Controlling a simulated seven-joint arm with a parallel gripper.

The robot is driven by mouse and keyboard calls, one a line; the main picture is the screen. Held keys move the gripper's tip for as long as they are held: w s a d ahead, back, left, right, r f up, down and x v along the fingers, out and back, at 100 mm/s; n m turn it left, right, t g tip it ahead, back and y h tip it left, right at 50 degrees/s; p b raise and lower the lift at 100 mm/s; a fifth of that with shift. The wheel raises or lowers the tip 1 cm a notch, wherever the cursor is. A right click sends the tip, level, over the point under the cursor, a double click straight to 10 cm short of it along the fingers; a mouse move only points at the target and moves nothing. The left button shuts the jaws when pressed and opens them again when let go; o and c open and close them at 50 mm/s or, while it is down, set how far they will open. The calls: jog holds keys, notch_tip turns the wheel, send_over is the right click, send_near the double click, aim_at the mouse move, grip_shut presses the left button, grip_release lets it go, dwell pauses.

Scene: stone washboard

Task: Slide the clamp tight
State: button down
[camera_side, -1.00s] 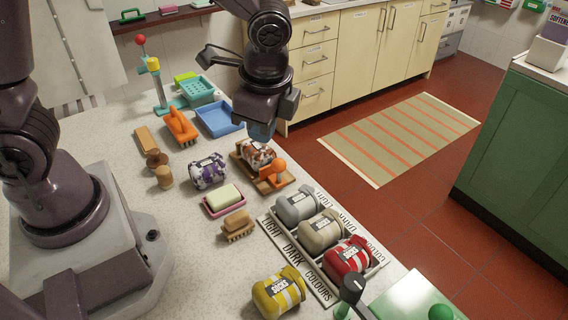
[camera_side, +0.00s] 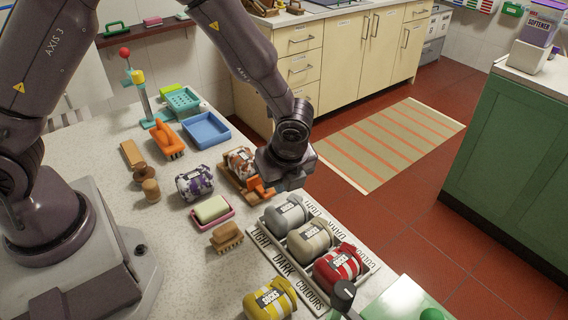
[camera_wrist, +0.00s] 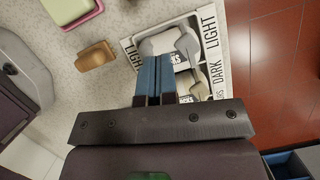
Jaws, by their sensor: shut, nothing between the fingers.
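The orange clamp (camera_side: 258,188) sits at the near right end of a wooden board (camera_side: 229,182). A brown-and-white patterned bundle (camera_side: 240,161) lies on the board, behind the clamp. My gripper (camera_wrist: 154,66) shows shut and empty in the wrist view, its two blue fingers side by side. In the side view my wrist is low, just right of the clamp. The fingertips are hidden there, so I cannot tell whether they touch the clamp. The clamp does not show in the wrist view.
A labelled sorting tray (camera_side: 287,266) with grey, beige and red bundles stands close in front of my gripper. A purple-patterned bundle (camera_side: 195,183), a pink soap dish (camera_side: 213,223) and a wooden brush (camera_side: 226,237) lie to the left. The counter's edge is near on the right.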

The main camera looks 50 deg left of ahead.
jog(key=shift+x, duration=1.1)
jog(key=shift+w+a+f, duration=0.1)
jog(key=shift+w+a, duration=0.1)
jog(key=shift+a, duration=0.75)
jog(key=shift+w+a+f, duration=0.1)
jog(key=shift+w+a, duration=0.1)
jog(key=shift+a, duration=0.75)
jog(key=shift+a+r, duration=0.1)
jog(key=shift+a, duration=1.2)
jog(key=shift+d, duration=0.1)
